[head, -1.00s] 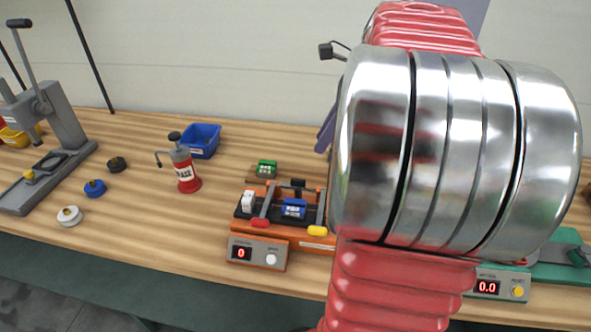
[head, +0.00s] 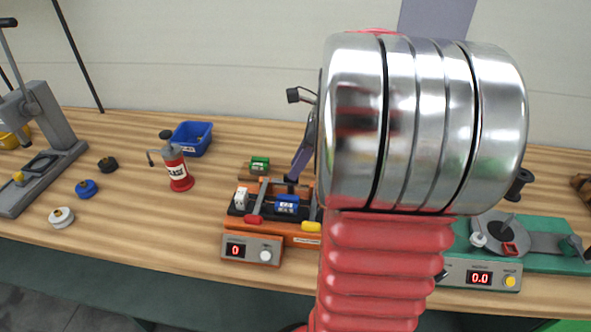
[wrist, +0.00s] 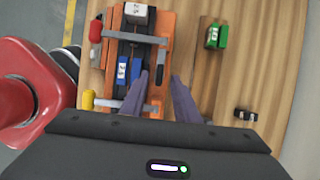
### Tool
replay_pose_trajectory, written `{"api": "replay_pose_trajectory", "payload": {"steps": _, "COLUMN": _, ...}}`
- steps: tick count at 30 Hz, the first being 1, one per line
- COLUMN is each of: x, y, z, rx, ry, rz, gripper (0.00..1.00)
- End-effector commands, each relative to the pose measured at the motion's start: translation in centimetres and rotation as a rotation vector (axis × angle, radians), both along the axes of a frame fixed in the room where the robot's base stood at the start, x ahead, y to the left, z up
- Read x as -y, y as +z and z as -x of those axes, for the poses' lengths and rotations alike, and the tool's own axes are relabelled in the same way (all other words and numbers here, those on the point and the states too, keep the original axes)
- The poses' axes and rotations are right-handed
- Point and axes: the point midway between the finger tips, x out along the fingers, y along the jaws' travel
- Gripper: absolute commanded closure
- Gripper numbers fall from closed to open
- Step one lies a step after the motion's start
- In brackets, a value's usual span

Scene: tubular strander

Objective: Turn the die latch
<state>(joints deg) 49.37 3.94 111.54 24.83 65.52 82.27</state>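An orange machine (head: 236,226) with a black bed stands at the middle of the bench. It has one lever with a red handle (head: 253,220) and one with a yellow handle (head: 310,226); I cannot tell which is the die latch. In the wrist view the red handle (wrist: 95,30) is at the top and the yellow handle (wrist: 88,99) is below it. A blue block (head: 287,203) and a white block (head: 242,198) sit in the bed. My gripper (wrist: 159,76) is open and empty above the machine's edge, beside the blue block.
A green block (head: 260,164) lies behind the machine. A red oil can (head: 178,172) and a blue bin (head: 193,138) stand to the left. A green machine (head: 555,262) stands to the right. My arm hides the bench between the machines.

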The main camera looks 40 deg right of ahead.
Motion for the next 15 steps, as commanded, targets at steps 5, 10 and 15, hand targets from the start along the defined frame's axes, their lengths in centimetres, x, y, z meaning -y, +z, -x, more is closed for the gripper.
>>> {"api": "replay_pose_trajectory", "payload": {"steps": 5, "x": -0.5, "y": -2.0, "z": -0.7, "rx": -0.001, "ry": 0.0, "rz": -0.001, "gripper": 0.72}}
{"api": "replay_pose_trajectory", "payload": {"steps": 10, "x": -0.7, "y": -2.7, "z": -0.9, "rx": 0.0, "ry": 0.0, "rz": 0.0, "gripper": 0.72}}
{"api": "replay_pose_trajectory", "payload": {"steps": 15, "x": -0.7, "y": -2.7, "z": -0.9, "rx": 0.0, "ry": -0.001, "rz": 0.0, "gripper": 0.72}}
